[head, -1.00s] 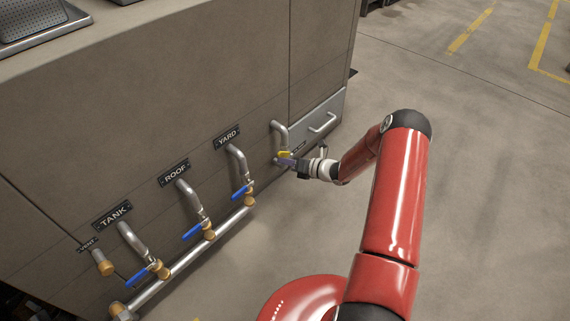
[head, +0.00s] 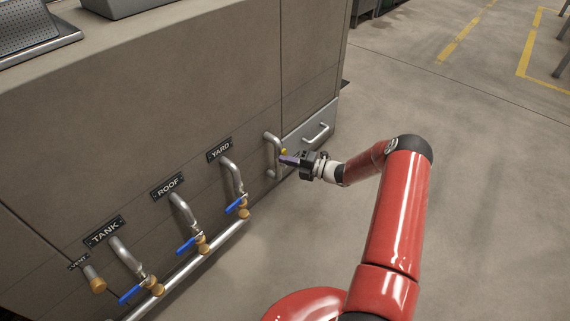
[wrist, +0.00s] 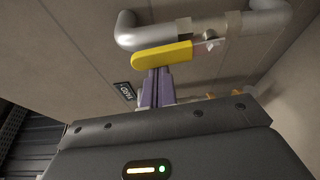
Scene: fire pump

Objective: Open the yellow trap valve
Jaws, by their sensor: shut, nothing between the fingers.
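The yellow trap valve lever (head: 283,151) sits on a grey pipe (head: 271,140) at the far end of the cabinet front. In the wrist view the yellow lever (wrist: 162,54) lies roughly along the pipe (wrist: 150,38), joined to it at the lever's right end. My gripper (head: 286,159) is beside the lever. Its purple fingers (wrist: 155,76) are shut together and hold nothing. Their tips reach the lower edge of the lever in the wrist view; I cannot tell whether they touch it.
Pipes marked YARD (head: 219,151), ROOF (head: 167,185) and TANK (head: 104,231) carry blue levers to the left. A drawer handle (head: 317,134) is just right of the trap pipe. Open floor (head: 480,190) lies to the right.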

